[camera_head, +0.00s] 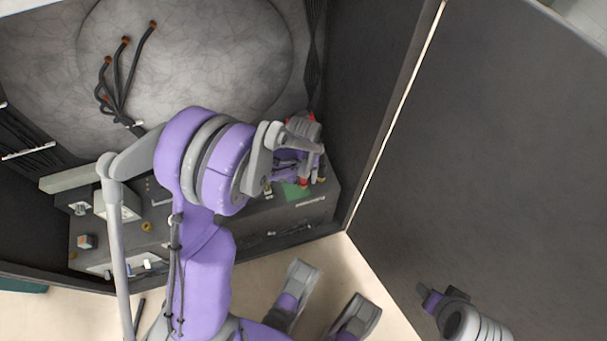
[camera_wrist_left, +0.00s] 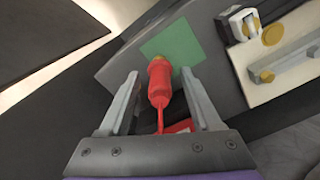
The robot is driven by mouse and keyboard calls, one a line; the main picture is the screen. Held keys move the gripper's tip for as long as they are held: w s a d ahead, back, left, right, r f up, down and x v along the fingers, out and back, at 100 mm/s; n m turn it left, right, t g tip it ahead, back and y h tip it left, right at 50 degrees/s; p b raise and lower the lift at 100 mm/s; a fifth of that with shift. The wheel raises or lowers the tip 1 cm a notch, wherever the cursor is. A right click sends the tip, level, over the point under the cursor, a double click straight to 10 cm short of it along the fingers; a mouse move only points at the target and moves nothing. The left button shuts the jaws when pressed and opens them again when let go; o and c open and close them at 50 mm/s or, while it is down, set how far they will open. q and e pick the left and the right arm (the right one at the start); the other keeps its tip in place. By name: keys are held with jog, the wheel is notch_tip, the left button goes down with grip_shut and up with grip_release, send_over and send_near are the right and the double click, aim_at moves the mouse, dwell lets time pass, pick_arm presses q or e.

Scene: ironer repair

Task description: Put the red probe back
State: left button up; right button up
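The red probe (camera_wrist_left: 159,84) shows in the left wrist view between the two fingers of my left gripper (camera_wrist_left: 162,95), with a gap on each side. The gripper is open around it and does not touch it. The probe's far end overlaps a green square (camera_wrist_left: 178,47); I cannot tell whether they touch. A thin red stem or lead runs from its near end toward the gripper body. In the head view my left gripper (camera_head: 305,165) is over the right end of the grey panel, near the green patch (camera_head: 296,191), and mostly hides the probe. At lower right, part of my right arm shows; its fingers are unclear.
The grey panel (camera_head: 318,208) carries several small parts, including a white box (camera_head: 118,203) at left. Dark cables (camera_head: 118,85) hang in front of the large round grey surface (camera_head: 190,50). A dark wall (camera_head: 365,90) stands close right of the gripper.

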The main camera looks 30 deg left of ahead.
pick_arm(q)
notch_tip(320, 180, up, 11)
jog(key=p, duration=0.3)
pick_arm(e)
jog(key=r, duration=0.3)
jog(key=shift+s+r, duration=0.25)
jog(key=shift+r, duration=0.15)
pick_arm(q)
jog(key=s+d+r+m+t, duration=0.2)
jog(key=s+d+r, duration=0.15)
jog(key=s, duration=0.55)
jog(key=s+d+r+m+t, duration=0.25)
jog(key=s+r, duration=0.25)
jog(key=s, duration=0.3)
notch_tip(320, 180, up, 22)
jog(key=w+p, duration=0.1)
jog(key=p, duration=1.8)
jog(key=shift+w+d+t+p, duration=0.3)
jog(key=shift+w+d+t, duration=0.05)
jog(key=shift+w+t, duration=0.1)
pick_arm(e)
notch_tip(320, 180, up, 22)
jog(key=w+t, duration=0.1)
jog(key=shift+w, duration=0.35)
pick_arm(q)
jog(key=shift+s+f+n, duration=0.1)
jog(key=shift+f+n, duration=0.05)
jog(key=shift+n, duration=0.1)
pick_arm(e)
jog(key=shift+f, duration=0.1)
